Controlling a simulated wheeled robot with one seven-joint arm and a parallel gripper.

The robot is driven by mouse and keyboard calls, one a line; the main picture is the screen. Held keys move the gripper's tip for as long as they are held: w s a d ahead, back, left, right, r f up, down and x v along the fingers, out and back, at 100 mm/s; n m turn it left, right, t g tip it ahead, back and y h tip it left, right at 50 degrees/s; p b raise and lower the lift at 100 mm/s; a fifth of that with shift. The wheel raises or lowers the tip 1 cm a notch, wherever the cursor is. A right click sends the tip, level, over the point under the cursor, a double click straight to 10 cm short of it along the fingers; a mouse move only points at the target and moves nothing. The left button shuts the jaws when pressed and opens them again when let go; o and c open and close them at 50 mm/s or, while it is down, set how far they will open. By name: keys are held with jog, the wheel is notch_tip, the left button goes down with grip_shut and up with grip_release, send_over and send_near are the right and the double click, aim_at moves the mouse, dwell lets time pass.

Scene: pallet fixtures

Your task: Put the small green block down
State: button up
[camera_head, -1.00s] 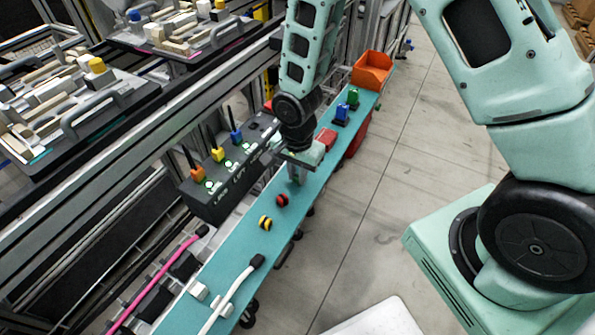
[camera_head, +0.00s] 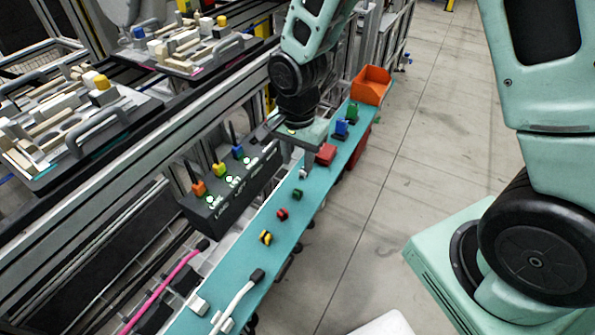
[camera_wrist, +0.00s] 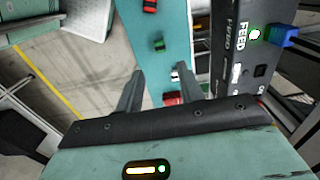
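The small green block (camera_head: 298,194) rests on the teal shelf (camera_head: 250,232), in line with a red-and-black piece (camera_head: 282,214) and a yellow-and-black piece (camera_head: 265,237). In the wrist view the small green block (camera_wrist: 159,44) lies beyond my fingertips, clear of both. My gripper (camera_head: 306,168) is above the shelf, just past the block toward the orange bin. In the wrist view my gripper (camera_wrist: 161,72) has its two fingers wide apart, with nothing held between them.
A red block (camera_head: 326,154), a blue block (camera_head: 341,127) and another green block (camera_head: 352,111) stand farther along the shelf, before an orange bin (camera_head: 371,84). A dark control box (camera_head: 232,185) with coloured switches borders the shelf on the left.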

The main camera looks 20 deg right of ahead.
jog(key=s+a+r+n, duration=0.3)
jog(key=s+r+n, duration=0.3)
jog(key=s+n, duration=0.3)
jog(key=s+a+r+n, duration=0.3)
jog(key=s+r+n, duration=0.4)
jog(key=s+n, duration=0.2)
jog(key=shift+s+r+y, duration=0.25)
jog(key=shift+s+y, duration=0.05)
jog(key=shift+s, duration=0.75)
jog(key=shift+a, duration=0.1)
